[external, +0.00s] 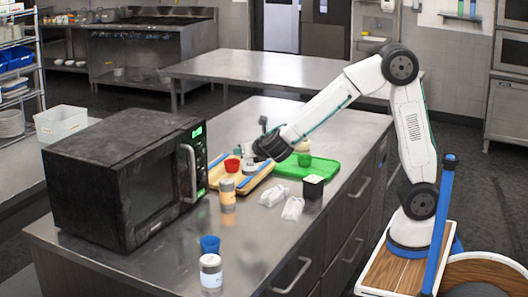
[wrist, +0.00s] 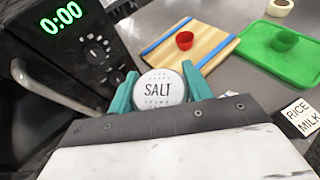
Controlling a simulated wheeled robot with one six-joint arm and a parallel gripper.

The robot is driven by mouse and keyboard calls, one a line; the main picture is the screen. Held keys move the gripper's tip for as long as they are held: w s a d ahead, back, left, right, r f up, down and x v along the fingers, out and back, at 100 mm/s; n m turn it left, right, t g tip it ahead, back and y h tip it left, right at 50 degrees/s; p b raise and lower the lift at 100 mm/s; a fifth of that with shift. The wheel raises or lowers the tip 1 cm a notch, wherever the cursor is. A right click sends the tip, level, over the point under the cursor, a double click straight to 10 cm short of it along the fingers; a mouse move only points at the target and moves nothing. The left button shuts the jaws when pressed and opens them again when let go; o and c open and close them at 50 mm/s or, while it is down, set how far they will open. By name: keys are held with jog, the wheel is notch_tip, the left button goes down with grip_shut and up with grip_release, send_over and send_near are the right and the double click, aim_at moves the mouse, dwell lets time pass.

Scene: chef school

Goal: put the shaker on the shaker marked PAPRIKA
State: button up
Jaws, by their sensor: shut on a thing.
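My gripper (external: 257,153) is over the counter, beside the microwave's front right. In the wrist view its teal fingers (wrist: 158,98) are shut on a shaker (wrist: 158,86) with a white round lid reading SALT. In the external view the held shaker (external: 247,165) shows small and partly covered by my gripper. A shaker with orange-brown contents and a grey lid (external: 228,195) stands upright on the counter, nearer the camera and apart from the held one. Another shaker, pale with a label (external: 211,273), stands at the front. No PAPRIKA lettering is readable.
A black microwave (external: 125,180) stands at left. A wooden board (external: 257,181) bears a red cup (external: 232,165); a green board (external: 322,167) lies beside it. A RICE MILK carton (wrist: 300,116), crumpled white items (external: 292,208) and a blue cup (external: 210,243) are nearby. The front right counter is clear.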

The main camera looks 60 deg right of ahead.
jog(key=shift+w+a+f, duration=0.1)
jog(key=shift+w+f, duration=0.6)
jog(key=shift+w, duration=0.75)
jog(key=shift+w+a+f, duration=0.1)
jog(key=shift+w+f, duration=0.6)
jog(key=shift+w, duration=0.7)
jog(key=shift+w+a+f, duration=0.1)
jog(key=shift+w+f, duration=0.6)
jog(key=shift+w, duration=0.75)
jog(key=shift+f, duration=0.1)
jog(key=shift+f, duration=0.1)
jog(key=o, duration=1.1)
